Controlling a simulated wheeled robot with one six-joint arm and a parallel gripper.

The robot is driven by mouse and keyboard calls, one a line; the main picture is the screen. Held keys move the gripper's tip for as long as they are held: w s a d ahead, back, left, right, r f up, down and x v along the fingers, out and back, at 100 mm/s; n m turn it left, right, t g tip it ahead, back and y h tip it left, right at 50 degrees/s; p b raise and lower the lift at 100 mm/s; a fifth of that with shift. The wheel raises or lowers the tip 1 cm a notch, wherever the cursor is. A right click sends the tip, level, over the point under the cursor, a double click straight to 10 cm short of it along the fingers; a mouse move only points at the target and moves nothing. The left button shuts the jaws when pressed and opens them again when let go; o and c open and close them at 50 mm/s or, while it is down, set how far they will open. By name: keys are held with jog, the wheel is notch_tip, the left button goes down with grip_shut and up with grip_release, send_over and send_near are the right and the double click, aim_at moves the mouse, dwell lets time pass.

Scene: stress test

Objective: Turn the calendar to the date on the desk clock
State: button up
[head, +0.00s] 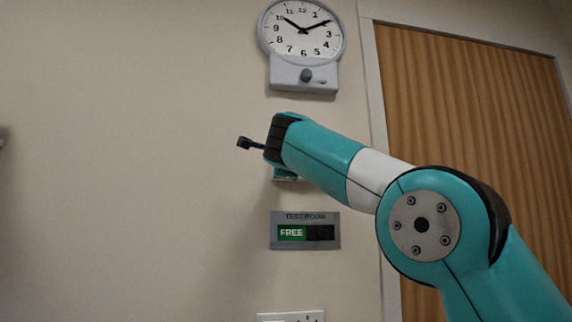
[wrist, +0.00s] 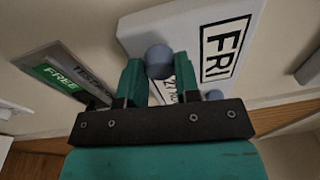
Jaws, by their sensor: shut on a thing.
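The calendar (wrist: 270,45) is a pale block on the wall, tilted in the wrist view, with a framed window reading FRI. A second blue-grey knob (wrist: 215,95) shows to the right of the fingers. In the head view my arm hides most of the calendar. No desk clock with a date is in view.
A round wall clock (head: 303,52) above my arm reads about ten past ten and has a dark knob below. A TEST ROOM sign (head: 322,216) showing FREE is below my gripper. A wooden door (head: 480,110) is at right; the wall at left is mostly bare.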

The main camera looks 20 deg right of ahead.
jog(key=o, duration=0.9)
jog(key=shift+b+v, duration=2.4)
jog(key=shift+v, duration=6.3)
jog(key=shift+f, duration=0.1)
